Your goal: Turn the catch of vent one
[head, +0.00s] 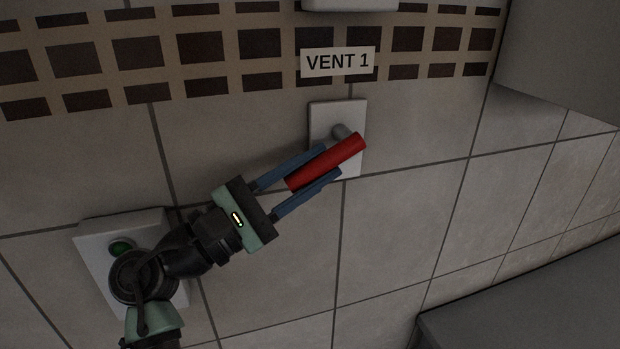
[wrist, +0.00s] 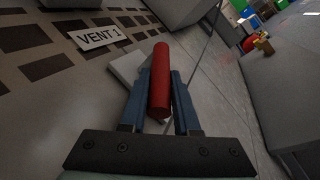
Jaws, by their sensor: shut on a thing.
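The catch of vent one is a red bar handle (head: 326,162) on a grey pivot, set on a white wall plate (head: 321,112) under the "VENT 1" label (head: 338,62). The handle lies slanted, its upper end to the right by the pivot and its lower end to the left. My gripper (head: 332,160) has its two blue fingers along either side of the handle and is shut on it. In the wrist view the red handle (wrist: 161,80) stands between the fingers, with the white plate (wrist: 128,66) behind it and the label (wrist: 101,37) at upper left.
A grey surface (head: 530,310) juts out at lower right. A pale box (head: 350,4) is above the label. The tiled wall right of the plate is clear.

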